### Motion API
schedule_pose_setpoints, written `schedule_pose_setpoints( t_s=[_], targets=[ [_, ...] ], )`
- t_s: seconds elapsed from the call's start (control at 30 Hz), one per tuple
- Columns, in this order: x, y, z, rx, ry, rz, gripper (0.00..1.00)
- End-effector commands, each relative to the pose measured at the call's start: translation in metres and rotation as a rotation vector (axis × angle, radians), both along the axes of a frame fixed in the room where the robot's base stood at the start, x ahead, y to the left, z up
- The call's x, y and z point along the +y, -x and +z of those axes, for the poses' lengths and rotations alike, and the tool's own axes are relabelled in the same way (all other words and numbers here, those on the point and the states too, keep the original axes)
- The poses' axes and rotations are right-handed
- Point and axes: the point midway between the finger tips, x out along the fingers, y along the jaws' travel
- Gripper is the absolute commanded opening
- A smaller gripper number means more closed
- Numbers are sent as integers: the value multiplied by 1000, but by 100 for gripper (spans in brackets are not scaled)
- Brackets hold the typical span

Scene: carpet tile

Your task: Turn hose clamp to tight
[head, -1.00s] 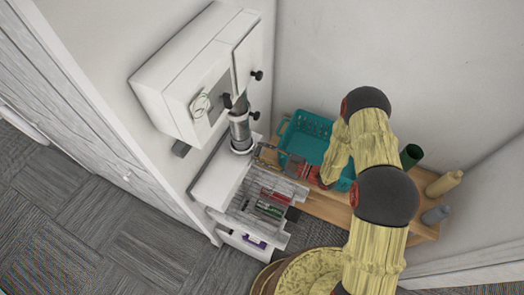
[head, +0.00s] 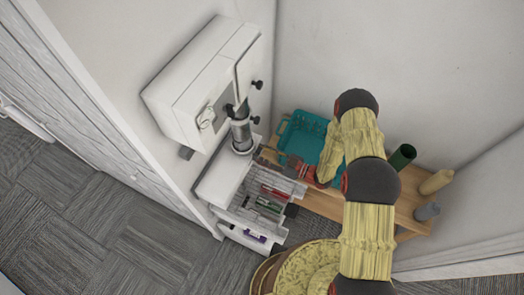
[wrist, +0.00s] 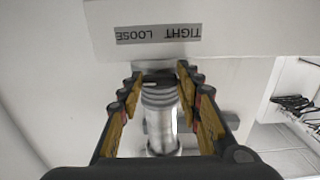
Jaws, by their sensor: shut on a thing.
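The hose clamp (wrist: 158,79) is a dark band around the top of a silver ribbed pipe (wrist: 160,120) in the wrist view. In the head view the pipe (head: 241,135) hangs under a white wall cabinet (head: 196,82). A grey label (wrist: 158,34) above the clamp reads TIGHT and LOOSE, upside down, with TIGHT on the right. My gripper (wrist: 160,78) has one finger on each side of the clamp, closed on it.
Below the pipe stands a white drawer unit (head: 223,182) with open drawers holding red and green items. A teal basket (head: 299,135), a green cup (head: 402,156) and bottles stand on a wooden shelf (head: 319,201).

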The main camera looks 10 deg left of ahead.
Motion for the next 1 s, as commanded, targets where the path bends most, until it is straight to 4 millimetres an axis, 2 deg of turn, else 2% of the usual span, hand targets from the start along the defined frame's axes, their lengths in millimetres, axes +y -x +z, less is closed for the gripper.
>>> schedule_pose_setpoints(
  t_s=[0.5,0.53,0.83,1.0],
  targets=[
    [0,1,-3,20,-2,-1,9],
    [0,2,-3,20,-2,-1,36],
    [0,1,-2,16,-3,0,53],
    [0,1,-1,15,-4,0,53]
  ],
)
